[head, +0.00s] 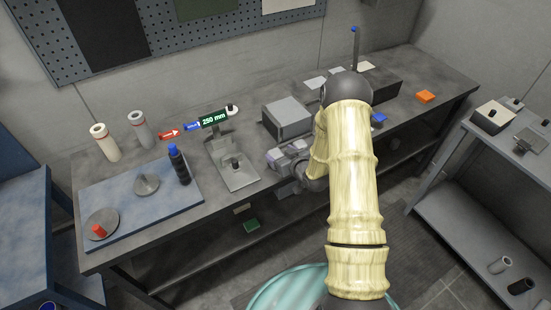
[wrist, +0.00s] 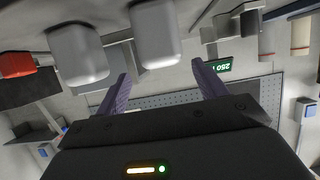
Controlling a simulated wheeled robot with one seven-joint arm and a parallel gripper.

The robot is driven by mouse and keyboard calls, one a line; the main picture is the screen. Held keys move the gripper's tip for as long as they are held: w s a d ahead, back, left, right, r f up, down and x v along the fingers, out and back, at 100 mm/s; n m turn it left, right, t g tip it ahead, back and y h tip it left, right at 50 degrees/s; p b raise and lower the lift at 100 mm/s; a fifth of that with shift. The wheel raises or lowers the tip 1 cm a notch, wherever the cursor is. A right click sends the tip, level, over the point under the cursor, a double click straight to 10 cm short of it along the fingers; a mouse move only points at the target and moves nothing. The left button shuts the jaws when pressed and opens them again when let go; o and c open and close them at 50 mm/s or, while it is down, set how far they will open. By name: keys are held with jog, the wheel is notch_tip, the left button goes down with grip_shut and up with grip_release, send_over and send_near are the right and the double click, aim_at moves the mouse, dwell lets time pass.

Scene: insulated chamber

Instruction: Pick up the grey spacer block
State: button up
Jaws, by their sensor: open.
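My gripper (wrist: 160,69) shows two purple fingers spread apart with nothing between them in the wrist view. It also shows in the head view (head: 277,156), low at the bench's front edge, below a grey box. In the wrist view, which looks upside down, one rounded light-grey block (wrist: 77,56) is beyond and left of the fingers. A second rounded light-grey block (wrist: 155,36) is beyond the gap between the fingertips, apart from them. I cannot tell which is the spacer block. My arm hides part of the bench in the head view.
A side shelf (head: 455,183) stands at right. Floor shows between them.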

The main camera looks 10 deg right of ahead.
aim_at(276, 152)
jog(key=shift+w+a+f+p, duration=0.25)
jog(key=shift+w+a+p, duration=0.05)
jog(key=shift+w+p, duration=0.15)
jog(key=shift+f+p+x, duration=0.2)
jog(key=shift+p+x, duration=0.6)
jog(key=shift+x, duration=1.2)
jog(key=shift+a, duration=0.1)
jog(key=shift+s, duration=0.1)
jog(key=c, duration=1.2)
jog(key=shift+r, duration=0.15)
notch_tip(276, 152, up, 10)
jog(key=b, duration=0.2)
jog(key=shift+b, duration=0.35)
